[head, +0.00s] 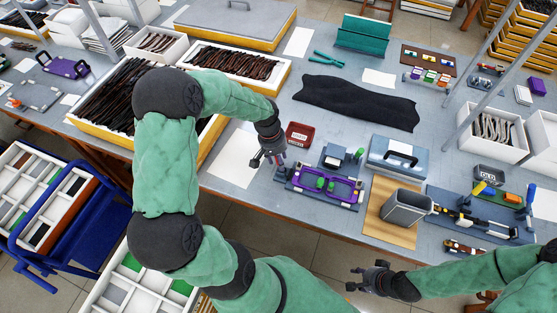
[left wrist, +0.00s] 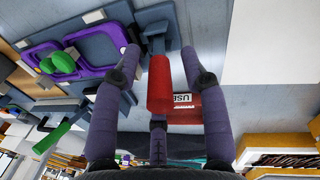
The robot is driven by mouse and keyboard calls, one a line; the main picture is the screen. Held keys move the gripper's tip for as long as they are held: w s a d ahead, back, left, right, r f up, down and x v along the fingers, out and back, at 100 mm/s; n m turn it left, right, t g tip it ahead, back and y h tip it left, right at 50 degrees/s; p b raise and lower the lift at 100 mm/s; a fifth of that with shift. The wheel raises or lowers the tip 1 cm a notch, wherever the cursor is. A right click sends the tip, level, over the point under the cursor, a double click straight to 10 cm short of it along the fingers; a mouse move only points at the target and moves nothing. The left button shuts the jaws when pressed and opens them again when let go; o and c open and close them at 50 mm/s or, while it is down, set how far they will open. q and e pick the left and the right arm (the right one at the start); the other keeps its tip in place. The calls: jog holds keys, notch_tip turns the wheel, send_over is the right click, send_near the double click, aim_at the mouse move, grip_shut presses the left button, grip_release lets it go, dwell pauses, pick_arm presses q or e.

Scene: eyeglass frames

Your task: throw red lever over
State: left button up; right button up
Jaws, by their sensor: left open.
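The red lever (left wrist: 160,86) shows in the left wrist view as a red grip on a grey stem. It lies between the spread fingers of my left gripper (left wrist: 161,54), with visible gaps on both sides. In the head view my left gripper (head: 268,160) is at the left end of a fixture (head: 325,187) holding a purple eyeglass frame; the lever is mostly hidden there. The purple frame (left wrist: 100,45) with green pads also shows in the left wrist view. My right gripper (head: 366,280) is open and empty, in front of the table edge.
A red labelled box (head: 299,134) stands just behind the lever; it also shows in the wrist view (left wrist: 186,108). A green-handled clamp (head: 357,156) is behind the fixture. A white sheet (head: 234,158) lies left of the gripper.

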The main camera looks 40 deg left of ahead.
pick_arm(q)
jog(key=shift+f, duration=0.1)
grip_shut()
